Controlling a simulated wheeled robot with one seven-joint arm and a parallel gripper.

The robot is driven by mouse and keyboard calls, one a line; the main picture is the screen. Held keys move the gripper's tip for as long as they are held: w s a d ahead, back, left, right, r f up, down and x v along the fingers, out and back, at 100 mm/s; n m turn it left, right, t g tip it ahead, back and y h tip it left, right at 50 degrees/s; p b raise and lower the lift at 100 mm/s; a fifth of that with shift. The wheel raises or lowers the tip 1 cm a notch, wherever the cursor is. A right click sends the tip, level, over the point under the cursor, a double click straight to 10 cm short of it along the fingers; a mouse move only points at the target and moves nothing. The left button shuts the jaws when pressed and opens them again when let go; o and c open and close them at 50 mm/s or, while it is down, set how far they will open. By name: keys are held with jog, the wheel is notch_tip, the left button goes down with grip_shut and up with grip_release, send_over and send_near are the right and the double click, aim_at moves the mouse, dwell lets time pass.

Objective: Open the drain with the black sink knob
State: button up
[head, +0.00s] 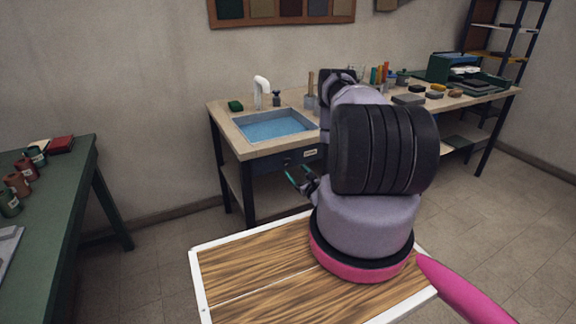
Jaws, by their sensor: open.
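The sink (275,126) is a rectangular basin set into the left end of the wooden workbench, with blue water in it. A white curved tap (261,90) stands behind it. A small dark knob-like shape (287,162) shows on the bench's dark front panel, below the basin and left of a pale label (310,153). It is too small to make out clearly. My gripper (299,176), with teal-edged fingers, is open and empty just in front of this panel, close to that shape. I cannot tell whether they touch.
A green sponge (235,106) and a small black object (276,99) stand beside the tap. Tools and blocks crowd the bench's right part. A green table (75,170) with paint jars is at left. Open floor (155,250) lies between it and the bench.

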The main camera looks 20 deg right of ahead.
aim_at(288, 162)
jog(key=w, duration=0.7)
jog(key=shift+w+a, duration=0.1)
jog(key=shift+w, duration=0.15)
grip_shut()
